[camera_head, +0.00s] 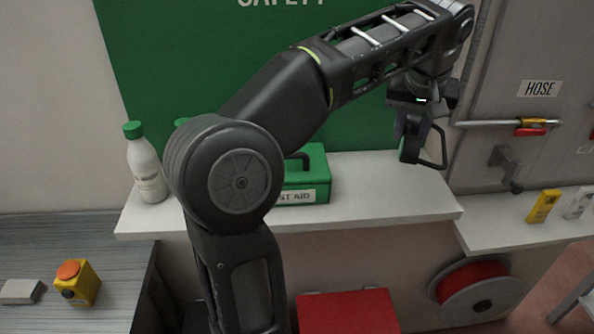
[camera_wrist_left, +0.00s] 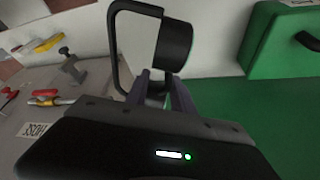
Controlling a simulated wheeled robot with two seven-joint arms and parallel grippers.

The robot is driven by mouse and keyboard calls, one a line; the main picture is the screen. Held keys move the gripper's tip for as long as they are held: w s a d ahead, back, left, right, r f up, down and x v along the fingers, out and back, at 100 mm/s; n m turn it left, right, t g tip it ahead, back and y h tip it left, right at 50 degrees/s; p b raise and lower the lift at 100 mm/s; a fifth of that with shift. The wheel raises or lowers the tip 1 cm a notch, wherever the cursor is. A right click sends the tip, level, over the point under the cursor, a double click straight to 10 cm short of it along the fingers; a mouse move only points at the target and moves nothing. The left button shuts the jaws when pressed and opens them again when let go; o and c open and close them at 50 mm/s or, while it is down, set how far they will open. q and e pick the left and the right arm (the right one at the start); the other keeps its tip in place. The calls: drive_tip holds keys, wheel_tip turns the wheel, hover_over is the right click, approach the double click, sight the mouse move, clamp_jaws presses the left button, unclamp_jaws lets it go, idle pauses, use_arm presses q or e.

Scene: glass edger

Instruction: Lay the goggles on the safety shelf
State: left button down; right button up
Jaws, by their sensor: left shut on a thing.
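My left gripper (camera_head: 416,118) is shut on the dark goggles (camera_head: 411,148) and holds them over the right part of the white safety shelf (camera_head: 385,190). The goggles hang below the jaws, with a thin black strap loop (camera_head: 441,150) on their right side. In the left wrist view, the goggles show as a dark rounded body (camera_wrist_left: 174,47) and the loop, just past the fingertips (camera_wrist_left: 157,88). I cannot tell how far they are above the shelf surface. My right gripper is not in view.
A green first aid box (camera_head: 310,178) stands mid-shelf, partly behind my left arm. A white bottle (camera_head: 146,170) with a green cap stands at its left end. A cabinet (camera_head: 510,60) with a hose valve handle is to the right. The shelf's right part looks clear.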

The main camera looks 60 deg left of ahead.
use_arm(q)
drive_tip(key=b, duration=0.5)
hover_over(398, 181)
drive_tip(key=s, duration=0.1)
drive_tip(key=f, duration=0.3)
drive_tip(key=d+f, duration=0.1)
drive_tip(key=f, duration=0.1)
drive_tip(key=shift+f, duration=0.1)
drive_tip(key=shift+a+f, duration=0.1)
drive_tip(key=shift+f, duration=0.05)
drive_tip(key=shift+f, duration=0.1)
wheel_tip(398, 181, down, 4)
drive_tip(key=shift+f, duration=0.1)
